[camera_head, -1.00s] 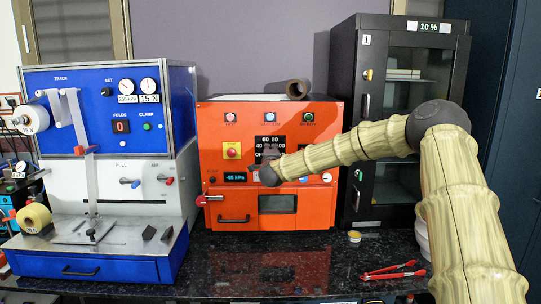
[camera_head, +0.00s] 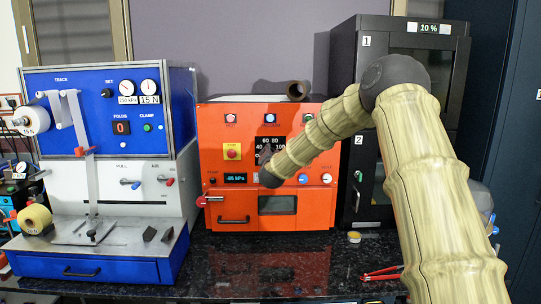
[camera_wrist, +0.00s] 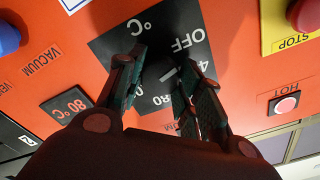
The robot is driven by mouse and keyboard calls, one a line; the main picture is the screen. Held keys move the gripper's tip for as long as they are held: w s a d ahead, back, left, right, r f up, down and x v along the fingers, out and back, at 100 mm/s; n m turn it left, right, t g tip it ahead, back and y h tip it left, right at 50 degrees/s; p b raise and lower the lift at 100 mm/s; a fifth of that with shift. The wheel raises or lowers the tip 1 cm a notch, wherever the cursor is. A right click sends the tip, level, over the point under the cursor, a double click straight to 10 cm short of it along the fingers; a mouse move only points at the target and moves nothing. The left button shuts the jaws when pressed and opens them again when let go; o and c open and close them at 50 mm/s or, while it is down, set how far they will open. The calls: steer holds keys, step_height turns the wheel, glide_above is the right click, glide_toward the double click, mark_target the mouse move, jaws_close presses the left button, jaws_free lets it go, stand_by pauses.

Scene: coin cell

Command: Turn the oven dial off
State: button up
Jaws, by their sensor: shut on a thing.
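The orange oven (camera_head: 212,145) stands at the back middle. Its black dial plate (camera_head: 268,141) carries white numbers and is partly covered by my arm in the head view. In the wrist view the plate (camera_wrist: 105,45) shows upside down, with °C and OFF legible. My gripper (camera_wrist: 161,78) is at this plate, its two fingers on either side of the dark dial and shut on it. The dial itself is mostly hidden between the fingers, so its pointer setting cannot be read. In the head view my wrist hides the fingertips.
Close to the dial are a yellow plate with a red STOP button (camera_wrist: 305,14), a HOT lamp (camera_wrist: 285,105) and an 80 °C display (camera_wrist: 68,104). A blue-white machine (camera_head: 110,115) stands left, a black cabinet (camera_head: 345,60) right. Red tongs (camera_head: 380,273) lie on the dark counter.

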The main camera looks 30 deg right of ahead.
steer(key=shift+f+n, duration=0.2)
steer(key=shift+n, duration=0.4)
steer(key=o, duration=1)
steer(key=shift+o, duration=0.2)
steer(key=shift+s+r, duration=0.1)
steer(key=v, duration=1.2)
steer(key=shift+d, duration=0.1)
